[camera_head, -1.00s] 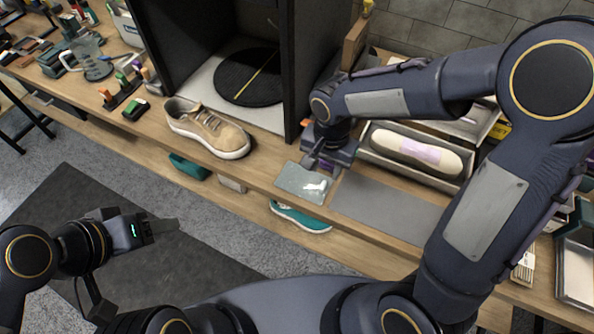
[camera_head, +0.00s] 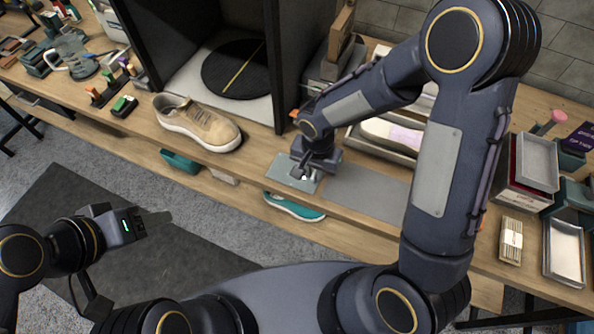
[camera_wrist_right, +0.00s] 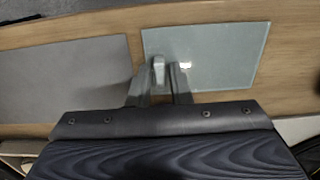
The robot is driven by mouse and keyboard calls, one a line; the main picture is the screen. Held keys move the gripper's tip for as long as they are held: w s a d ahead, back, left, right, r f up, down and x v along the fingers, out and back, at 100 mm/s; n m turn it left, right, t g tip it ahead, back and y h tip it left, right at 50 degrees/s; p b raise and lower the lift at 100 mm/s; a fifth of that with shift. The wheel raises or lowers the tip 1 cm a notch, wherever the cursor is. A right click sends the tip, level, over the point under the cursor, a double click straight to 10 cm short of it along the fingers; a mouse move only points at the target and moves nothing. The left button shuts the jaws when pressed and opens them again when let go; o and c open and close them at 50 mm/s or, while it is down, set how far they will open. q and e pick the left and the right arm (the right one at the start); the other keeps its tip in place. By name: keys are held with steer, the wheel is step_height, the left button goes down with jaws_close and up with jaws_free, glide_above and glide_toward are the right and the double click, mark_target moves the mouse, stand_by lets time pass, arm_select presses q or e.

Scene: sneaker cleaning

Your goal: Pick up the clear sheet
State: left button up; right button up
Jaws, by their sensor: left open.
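The clear sheet (camera_head: 281,172) is a pale, see-through rectangle lying flat at the front edge of the table, left of a grey mat (camera_head: 366,194). It also shows in the right wrist view (camera_wrist_right: 220,45). My right gripper (camera_head: 308,178) points down over the sheet and hides part of it. In the right wrist view its fingers (camera_wrist_right: 160,84) stand a little apart at the sheet's edge, with a pale piece or reflection between them. Contact with the sheet is unclear. My left gripper (camera_head: 160,221) is open and empty, away from the table.
A tan sneaker (camera_head: 198,124) stands left of the sheet, before a dark open box with a round black turntable (camera_head: 235,70). A teal shoe (camera_head: 292,207) sits on the shelf below. A tray with a pale sole (camera_head: 392,134) lies behind the mat.

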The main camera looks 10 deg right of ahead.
jaws_close()
steer(key=shift+r, duration=0.15)
